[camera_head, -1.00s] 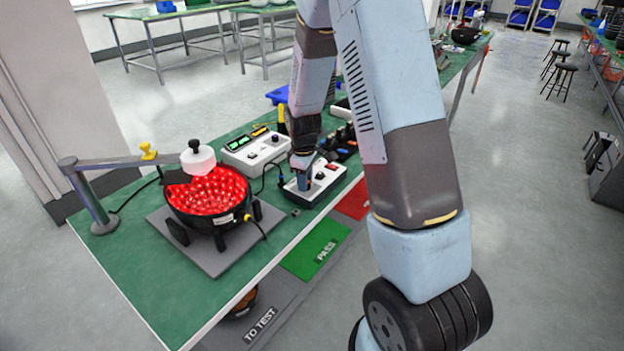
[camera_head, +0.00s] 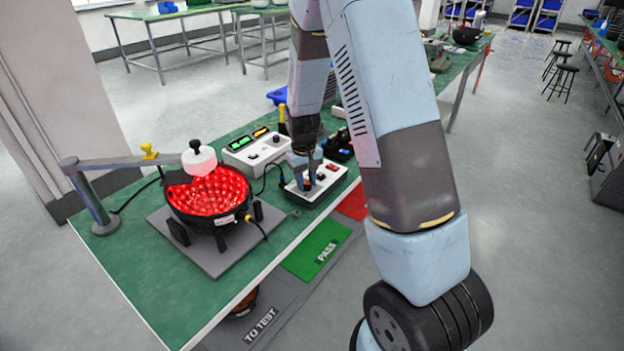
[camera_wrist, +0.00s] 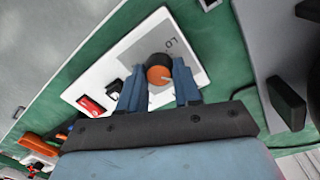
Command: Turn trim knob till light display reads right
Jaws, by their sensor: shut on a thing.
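The trim knob (camera_wrist: 158,73), dark with an orange top and a pale pointer mark, stands on a white control box (camera_head: 328,184). My gripper (camera_wrist: 159,78) is shut on the knob, one blue finger on each side in the wrist view. In the head view my gripper (camera_head: 305,181) comes down onto the box and hides the knob. A pale meter box (camera_head: 257,153) behind it has a lit green display (camera_head: 240,142) and an amber one (camera_head: 261,131). Their readings are too small to read. A dark bowl-shaped lamp (camera_head: 213,220) glows red inside.
A white sensor head (camera_head: 199,160) hangs over the lamp from a grey swing arm (camera_head: 120,162). The box also carries a red rocker switch (camera_wrist: 92,105). Red and green PASS mats (camera_head: 315,250) lie below the green bench (camera_head: 150,290). Cables cross the bench.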

